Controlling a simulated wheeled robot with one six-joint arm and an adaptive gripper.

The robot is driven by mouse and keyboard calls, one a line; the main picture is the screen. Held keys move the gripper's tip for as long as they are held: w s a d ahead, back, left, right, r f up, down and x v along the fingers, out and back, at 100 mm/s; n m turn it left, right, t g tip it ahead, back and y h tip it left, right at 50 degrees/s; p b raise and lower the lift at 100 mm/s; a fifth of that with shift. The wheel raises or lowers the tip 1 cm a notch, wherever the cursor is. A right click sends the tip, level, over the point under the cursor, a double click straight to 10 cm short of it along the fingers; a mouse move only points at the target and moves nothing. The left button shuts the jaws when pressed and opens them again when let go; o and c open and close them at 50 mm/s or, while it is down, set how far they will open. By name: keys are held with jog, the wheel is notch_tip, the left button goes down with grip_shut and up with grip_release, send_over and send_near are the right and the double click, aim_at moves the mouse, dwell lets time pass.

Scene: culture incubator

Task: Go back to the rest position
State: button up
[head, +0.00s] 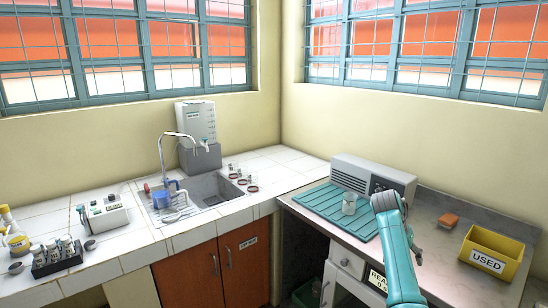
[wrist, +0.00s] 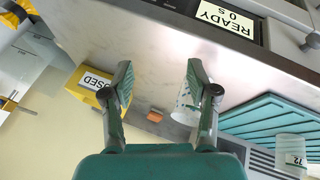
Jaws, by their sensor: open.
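My gripper (wrist: 158,74) is open in the wrist view, its two dark teal fingers spread with nothing held between them. In the head view my teal arm reaches up over the right-hand bench, and its fingertips cannot be made out. A clear jar (head: 349,204) stands upright on the ribbed teal mat (head: 325,214), left of my arm. The upside-down wrist view shows a jar labelled 72 (wrist: 290,150) on the mat. Another clear container with green marks (wrist: 186,104) shows beyond the right finger, partly covered by it.
A yellow bin marked USED (head: 492,253) and an orange block (head: 448,220) stand right of my arm. A grey machine (head: 372,178) is at the bench's back. A READY sign (wrist: 228,17) shows below the bench edge. A sink (head: 204,190) lies left.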

jog(key=s+a+f+n+t+y, duration=0.1)
jog(key=s+a+f+n+t, duration=0.3)
jog(key=f, duration=0.8)
jog(key=s+a+f+m, duration=0.1)
jog(key=s+a+f, duration=0.35)
jog(key=f, duration=0.85)
jog(key=s+a+f+n+t+y, duration=0.1)
jog(key=s+a+f+t, duration=0.15)
jog(key=s+f, duration=0.45)
jog(key=s+a+f+n+t+y, duration=0.1)
jog(key=s+a+f+n, duration=0.15)
jog(key=s, duration=0.85)
jog(key=s+a+r+t+y, duration=0.1)
jog(key=s+a+r, duration=0.1)
jog(key=s, duration=0.5)
jog(key=s+a+r+t, duration=0.1)
jog(key=s+a+r, duration=0.15)
jog(key=s, duration=0.55)
jog(key=s+a+r+t+y, duration=0.1)
jog(key=s+a, duration=0.2)
jog(key=s, duration=0.4)
jog(key=s+a+r+t, duration=0.1)
jog(key=s+r+t, duration=0.1)
jog(key=s+r, duration=0.6)
jog(key=s+a+r+n+t, duration=0.1)
jog(key=s+r, duration=0.7)
jog(key=r, duration=0.6)
jog(key=shift+r+t+y, duration=0.35)
jog(key=shift+y, duration=0.05)
jog(key=shift+s, duration=0.1)
